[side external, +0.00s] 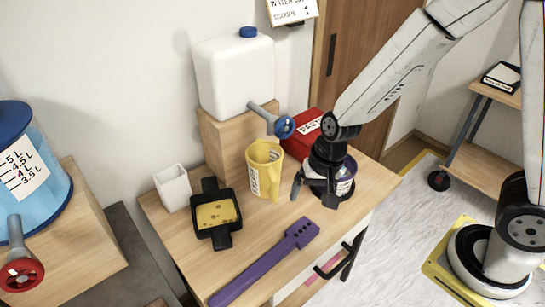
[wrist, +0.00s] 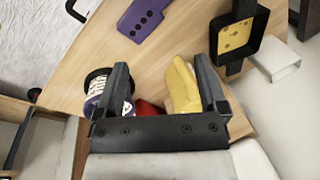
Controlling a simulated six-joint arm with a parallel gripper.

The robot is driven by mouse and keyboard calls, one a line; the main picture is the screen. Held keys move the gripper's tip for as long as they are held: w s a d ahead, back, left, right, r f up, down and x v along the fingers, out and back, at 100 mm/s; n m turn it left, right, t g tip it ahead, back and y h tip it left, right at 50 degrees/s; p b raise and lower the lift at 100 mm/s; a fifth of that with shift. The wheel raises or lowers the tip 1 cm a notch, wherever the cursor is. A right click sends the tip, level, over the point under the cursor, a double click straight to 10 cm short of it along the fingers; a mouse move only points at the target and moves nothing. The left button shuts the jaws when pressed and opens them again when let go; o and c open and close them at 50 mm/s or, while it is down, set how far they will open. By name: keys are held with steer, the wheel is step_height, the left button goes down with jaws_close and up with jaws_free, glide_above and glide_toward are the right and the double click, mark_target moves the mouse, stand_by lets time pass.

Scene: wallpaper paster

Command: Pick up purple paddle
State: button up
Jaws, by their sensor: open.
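The purple paddle (side external: 265,264) lies flat on the wooden table (side external: 172,232), along its front edge. Its long handle points to the lower left and its wider end with dark holes is at the right. Part of it shows at the top of the wrist view (wrist: 145,18). My gripper (side external: 314,190) is open and empty above the table, behind the paddle's wide end and apart from it. In the wrist view, the two fingers (wrist: 163,80) stand wide apart with bare table between their tips.
A yellow jug (side external: 263,172) stands left of my gripper, and a purple-labelled tub (side external: 346,181) stands close behind it. A red box (side external: 298,135), a black tray with yellow contents (side external: 216,215), a white cup (side external: 172,187) and a white water container (side external: 234,75) stand around. The table around the paddle is clear.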

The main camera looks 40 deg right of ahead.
steer(key=w+a+f+m+g+y, duration=0.1)
steer(key=w+a+f+m, duration=0.1)
steer(key=a+f+m, duration=0.55)
steer(key=m+y, duration=0.1)
steer(key=m, duration=0.2)
glide_toward(238, 283)
steer(key=shift+a+f+g, duration=0.15)
steer(key=shift+f+g, duration=0.05)
steer(key=shift+f, duration=0.35)
steer(key=shift+a+f+g, duration=0.2)
steer(key=shift+f, duration=0.35)
steer(key=shift+f, duration=0.15)
steer(key=shift+x, duration=1.15)
steer(key=shift+w+a+f, duration=0.1)
steer(key=shift+x, duration=2.5)
steer(key=shift+w+a, duration=0.1)
steer(key=shift+w, duration=0.1)
